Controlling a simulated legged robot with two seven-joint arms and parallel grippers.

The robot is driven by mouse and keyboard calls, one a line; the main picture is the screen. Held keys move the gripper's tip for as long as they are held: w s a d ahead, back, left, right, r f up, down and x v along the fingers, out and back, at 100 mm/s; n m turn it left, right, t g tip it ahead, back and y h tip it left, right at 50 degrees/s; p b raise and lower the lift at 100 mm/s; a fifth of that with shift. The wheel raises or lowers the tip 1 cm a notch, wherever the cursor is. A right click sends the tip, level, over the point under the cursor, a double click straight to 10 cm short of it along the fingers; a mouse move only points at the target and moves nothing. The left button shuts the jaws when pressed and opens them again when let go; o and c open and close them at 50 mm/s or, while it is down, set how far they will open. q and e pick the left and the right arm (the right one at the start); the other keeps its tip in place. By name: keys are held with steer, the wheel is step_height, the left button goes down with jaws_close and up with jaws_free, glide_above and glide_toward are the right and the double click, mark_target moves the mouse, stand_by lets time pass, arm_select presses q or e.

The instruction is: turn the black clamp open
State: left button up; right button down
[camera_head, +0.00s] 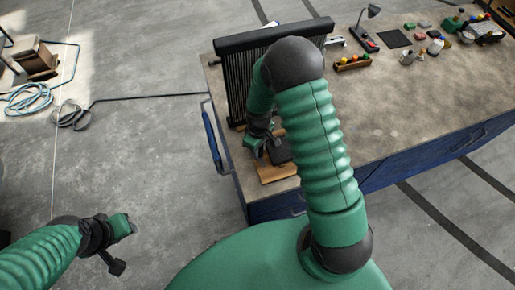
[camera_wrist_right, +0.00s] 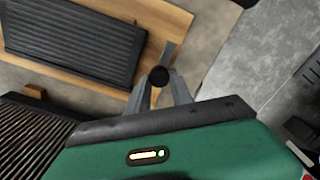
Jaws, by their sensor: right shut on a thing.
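The black clamp shows in the right wrist view as a small round black knob (camera_wrist_right: 159,76), with a grey strip beside it at the edge of a wooden board (camera_wrist_right: 165,22). My right gripper (camera_wrist_right: 160,88) has its two grey fingers closed on the knob, one on each side. In the head view my right gripper (camera_head: 268,146) is low over the board (camera_head: 277,174), and the clamp is hidden behind it. A black ribbed pad (camera_wrist_right: 75,40) lies on the board.
A tall black ribbed panel (camera_head: 238,90) stands on the bench (camera_head: 385,125) close behind my right gripper. A lamp (camera_head: 369,14), a tray of coloured balls (camera_head: 352,63) and small items are farther back. The bench middle is clear. Cables (camera_head: 70,116) lie on the floor.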

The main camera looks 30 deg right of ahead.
steer(key=shift+d, duration=0.1)
steer(key=c, duration=1.5)
jaws_free()
steer(key=o, duration=0.4)
steer(key=shift+s, duration=0.1)
steer(key=shift+r, duration=0.3)
step_height(320, 180, up, 16)
steer(key=b, duration=0.2)
steer(key=shift+d+b, duration=0.1)
steer(key=shift+b, duration=0.25)
